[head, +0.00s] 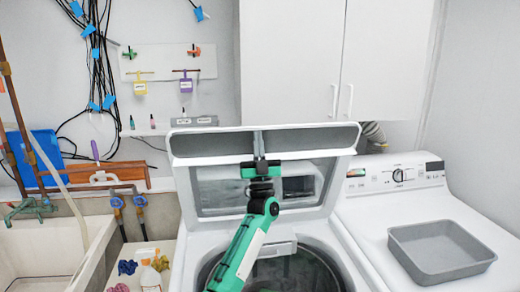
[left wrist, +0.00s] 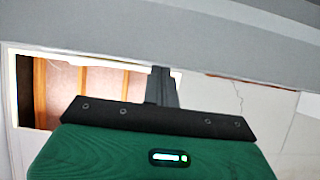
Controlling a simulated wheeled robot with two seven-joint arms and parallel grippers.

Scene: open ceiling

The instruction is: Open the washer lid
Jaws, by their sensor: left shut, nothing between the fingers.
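The washer lid (head: 185,183) stands raised at the back of the washer, with its grey edge strip uppermost in the head view. The washer (head: 325,240) is open below it and its dark drum (head: 300,268) shows. My left gripper (head: 259,150) is shut and empty, in front of the lid's upper edge; I cannot tell whether it touches the lid. In the left wrist view the shut fingers (left wrist: 160,86) point up to a broad grey surface that seems to be the lid. My right gripper is not in view.
A dryer (head: 400,215) stands to the right with a grey tray (head: 440,250) on top. White cabinets (head: 290,60) hang above. A sink (head: 40,245) with pipes is at the left.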

